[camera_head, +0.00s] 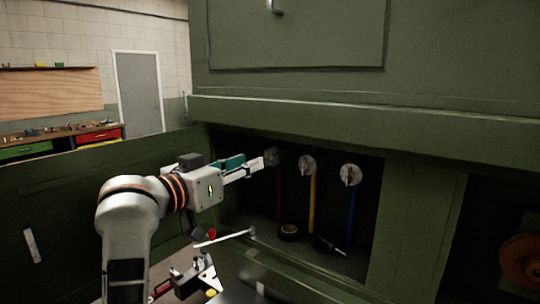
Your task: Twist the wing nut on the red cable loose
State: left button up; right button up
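The red cable (279,197) hangs at the left of a dark recess in the green fuselage. The grey wing nut (273,156) sits at its top, in shadow. My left gripper (258,166) reaches in from the left, its fingertips right beside this wing nut and partly overlapping it in the picture. I cannot tell whether the fingers touch it or are closed on it. My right gripper is not in view.
A yellow cable (312,205) with its wing nut (307,165) and a blue cable (351,215) with its wing nut (350,174) hang to the right. A dark roll (289,232) lies on the recess floor. A green ledge (330,119) overhangs the recess.

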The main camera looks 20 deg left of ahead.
aim_at(268, 158)
pick_arm(q)
jog(key=x, duration=0.6)
jog(key=shift+w+d, duration=0.15)
jog(key=shift+w, duration=0.15)
grip_shut()
